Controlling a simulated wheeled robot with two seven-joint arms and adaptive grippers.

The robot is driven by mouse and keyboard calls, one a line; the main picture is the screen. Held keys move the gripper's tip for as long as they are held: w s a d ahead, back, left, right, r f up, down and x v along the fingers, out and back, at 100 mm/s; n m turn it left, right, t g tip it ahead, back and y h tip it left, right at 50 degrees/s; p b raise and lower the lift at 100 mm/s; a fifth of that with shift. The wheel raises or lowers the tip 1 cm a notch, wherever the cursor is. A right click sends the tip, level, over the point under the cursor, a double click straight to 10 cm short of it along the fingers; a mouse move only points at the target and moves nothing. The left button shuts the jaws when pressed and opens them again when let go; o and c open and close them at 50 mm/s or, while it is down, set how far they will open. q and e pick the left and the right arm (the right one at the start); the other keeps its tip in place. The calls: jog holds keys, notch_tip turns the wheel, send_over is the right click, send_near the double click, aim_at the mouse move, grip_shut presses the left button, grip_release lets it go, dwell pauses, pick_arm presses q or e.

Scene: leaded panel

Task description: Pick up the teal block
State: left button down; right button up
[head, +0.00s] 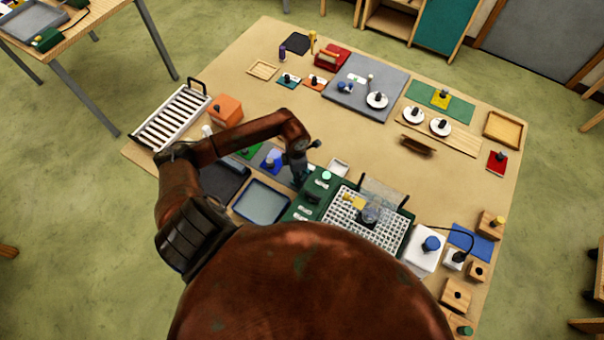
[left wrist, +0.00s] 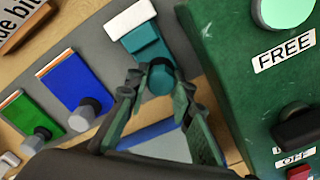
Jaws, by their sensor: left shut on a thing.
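The teal block (left wrist: 148,45) lies on a grey strip in the left wrist view, with a dark teal knob (left wrist: 159,75) standing on it. My left gripper (left wrist: 158,88) has its two fingers on either side of this knob and is shut on it. The block appears to be still at the strip; I cannot tell if there is a gap under it. In the head view my left gripper (head: 298,172) points down beside the green machine and hides the teal block. My right gripper is not in view.
A blue block (left wrist: 78,85) and a green block (left wrist: 22,112) with knobs lie left of the teal one. The green machine (left wrist: 235,70) labelled FREE stands close on the right. A white piece (left wrist: 130,18) is at the teal block's far end. A blue-grey tray (head: 262,202) is nearby.

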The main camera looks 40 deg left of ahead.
pick_arm(q)
jog(key=shift+r, duration=0.15)
notch_tip(320, 180, up, 10)
jog(key=shift+f+b, duration=0.1)
jog(key=shift+b, duration=1.15)
jog(key=c, duration=2.3)
grip_release()
grip_shut()
